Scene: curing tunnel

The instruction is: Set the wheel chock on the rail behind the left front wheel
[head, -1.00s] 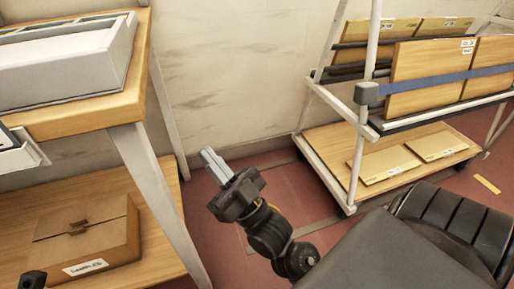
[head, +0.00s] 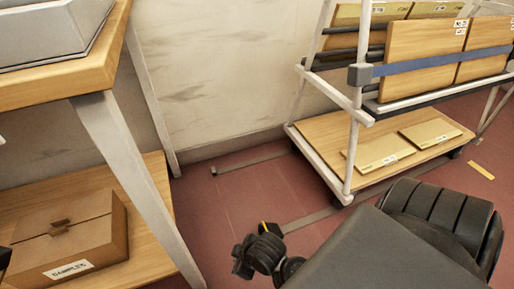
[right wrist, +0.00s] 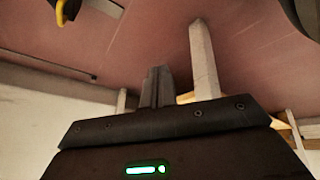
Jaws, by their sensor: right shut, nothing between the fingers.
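The rack cart (head: 322,165) stands on the right in the head view. Grey metal strips, which look like the rail (head: 250,160), lie on the red floor beside and under it. A dark caster (head: 455,153) shows at its far right corner; its near left wheel cannot be made out. I see no wheel chock. In the head view only my dark wrist shows at bottom centre, fingers hidden. My left gripper cannot be identified.
The cart carries boards behind a blue strap (head: 440,65). Floor between is clear.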

